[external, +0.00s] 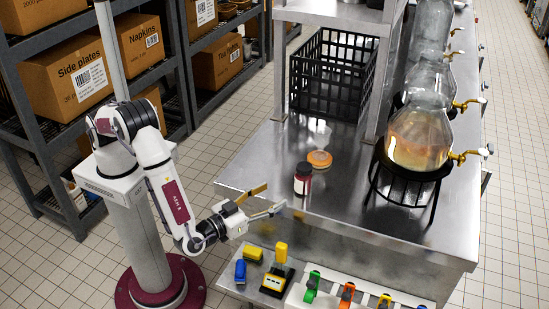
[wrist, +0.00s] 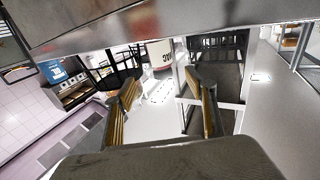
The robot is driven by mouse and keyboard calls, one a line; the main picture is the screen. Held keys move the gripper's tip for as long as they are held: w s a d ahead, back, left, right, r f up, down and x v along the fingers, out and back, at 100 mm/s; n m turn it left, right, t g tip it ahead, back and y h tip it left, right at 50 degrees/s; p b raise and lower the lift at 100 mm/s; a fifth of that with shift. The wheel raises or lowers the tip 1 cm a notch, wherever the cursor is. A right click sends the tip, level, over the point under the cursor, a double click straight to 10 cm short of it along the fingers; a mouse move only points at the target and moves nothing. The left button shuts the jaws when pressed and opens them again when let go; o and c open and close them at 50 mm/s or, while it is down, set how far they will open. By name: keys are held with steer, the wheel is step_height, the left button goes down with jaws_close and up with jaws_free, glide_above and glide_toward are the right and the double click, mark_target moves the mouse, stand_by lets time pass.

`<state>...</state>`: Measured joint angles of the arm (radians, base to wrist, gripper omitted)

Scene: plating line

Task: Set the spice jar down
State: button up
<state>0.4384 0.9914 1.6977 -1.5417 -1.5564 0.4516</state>
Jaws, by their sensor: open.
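In the wrist view my gripper's fingers (wrist: 168,95) are also apart. What looks like the jar's pale lettered label (wrist: 160,54) shows beyond them, upside down, under the steel surface that crosses the top of the picture.
A small orange disc (external: 319,160) with a clear piece on it lies behind the jar. A black crate (external: 316,75) stands further back. Glass dispensers (external: 420,135) on black stands line the right. Coloured tools (external: 281,253) sit on a lower ledge in front.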

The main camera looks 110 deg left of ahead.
steer(key=shift+w+r, duration=0.1)
steer(key=w+d+r+m+t+h, duration=0.2)
steer(key=w+r+t+h, duration=0.15)
steer(key=r, duration=0.25)
steer(key=w+d+r+m+t+h, duration=0.1)
steer(key=w+d+r+t+h, duration=0.1)
steer(key=w+r+h, duration=0.4)
steer(key=s+d+r+m+h, duration=0.5)
steer(key=s+r+h, duration=0.2)
steer(key=s+r, duration=0.3)
steer(key=s+m+g+h, duration=0.2)
steer(key=s+m+g, duration=0.15)
steer(key=s, duration=1.25)
steer(key=s+a+f+g+y, duration=0.1)
steer(key=s+a+f+g, duration=0.1)
steer(key=s, duration=0.8)
steer(key=s+a+f+m+g+y, duration=0.1)
steer(key=s+a+f, duration=0.3)
steer(key=s, duration=0.7)
steer(key=shift+s+a+f+g, duration=0.15)
steer(key=shift+s+a+g, duration=0.15)
steer(key=shift+a+g, duration=0.6)
steer(key=shift+y, duration=0.25)
